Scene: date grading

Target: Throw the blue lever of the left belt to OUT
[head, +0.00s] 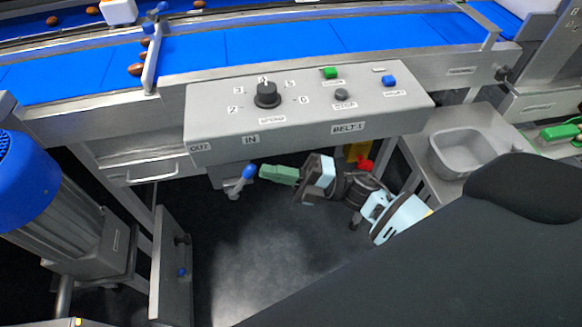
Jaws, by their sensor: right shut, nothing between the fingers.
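The blue lever (248,172) has a blue ball knob on a short metal shaft under the front of the belt's control box (300,112). Its knob leans right and sits below the IN label (250,139). The OUT label (199,147) is further left on the same box. My right gripper (266,172) comes in from the right under the box. Its green fingers are shut and empty, with the tips just right of the knob. I cannot tell whether they touch it. My left gripper is not in view.
The box carries a black dial (267,94) and several buttons. The blue belt (280,40) runs behind it. A blue-capped motor (30,180) and a grey post (172,265) stand at left, a metal basin (465,150) at right. The floor below the lever is clear.

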